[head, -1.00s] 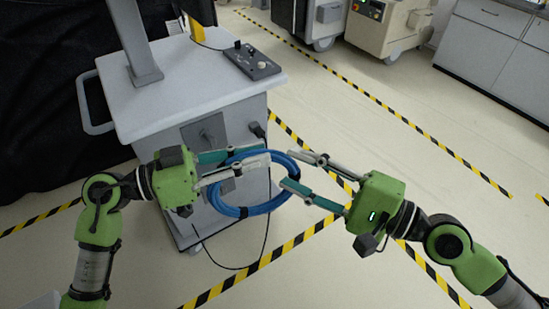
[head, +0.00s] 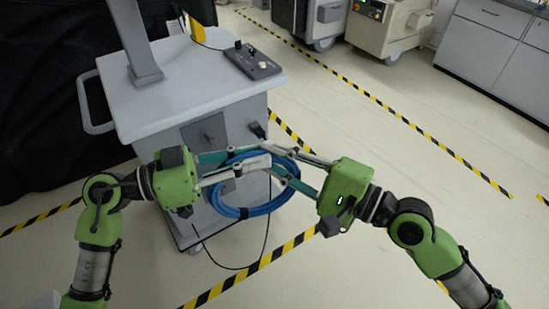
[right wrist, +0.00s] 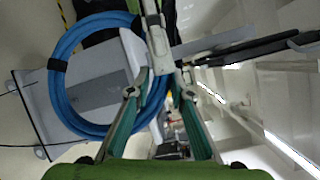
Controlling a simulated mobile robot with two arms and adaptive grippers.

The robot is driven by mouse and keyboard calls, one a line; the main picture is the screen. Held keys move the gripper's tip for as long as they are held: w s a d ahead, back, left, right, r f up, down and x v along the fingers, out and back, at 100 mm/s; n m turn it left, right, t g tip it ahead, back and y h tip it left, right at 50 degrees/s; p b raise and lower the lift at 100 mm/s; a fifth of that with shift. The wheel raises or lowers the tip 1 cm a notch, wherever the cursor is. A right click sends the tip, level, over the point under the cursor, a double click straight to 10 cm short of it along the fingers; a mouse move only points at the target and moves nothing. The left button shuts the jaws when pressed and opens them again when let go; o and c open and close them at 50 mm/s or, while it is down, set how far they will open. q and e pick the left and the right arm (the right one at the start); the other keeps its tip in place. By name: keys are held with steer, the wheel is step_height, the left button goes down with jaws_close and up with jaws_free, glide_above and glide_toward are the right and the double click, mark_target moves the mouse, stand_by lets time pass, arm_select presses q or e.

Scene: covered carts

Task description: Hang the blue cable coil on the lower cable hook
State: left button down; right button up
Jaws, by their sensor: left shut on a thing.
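The blue cable coil (head: 262,205) hangs upright in front of the grey cart, with dark tape bands on it. It also shows in the right wrist view (right wrist: 62,100). My left gripper (head: 258,156) is shut on the coil's upper part. My right gripper (head: 270,158) is at the coil's upper right, its fingers apart. In the right wrist view, its teal fingers (right wrist: 158,92) stand on either side of the coil's near rim; contact cannot be told. I cannot make out the lower cable hook; the cart's front is partly hidden by the coil and grippers.
The grey cart (head: 185,85) carries a post and a control box (head: 252,62). A black plug (head: 257,130) sits on its front, and a thin black cable loops to the floor. Black cloth (head: 50,100) covers the left. Open floor with striped tape lies to the right.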

arm_select(q)
steer(key=shift+r, duration=0.2)
arm_select(e)
steer(key=o, duration=1)
steer(key=shift+s+f, duration=0.1)
steer(key=shift+f, duration=0.1)
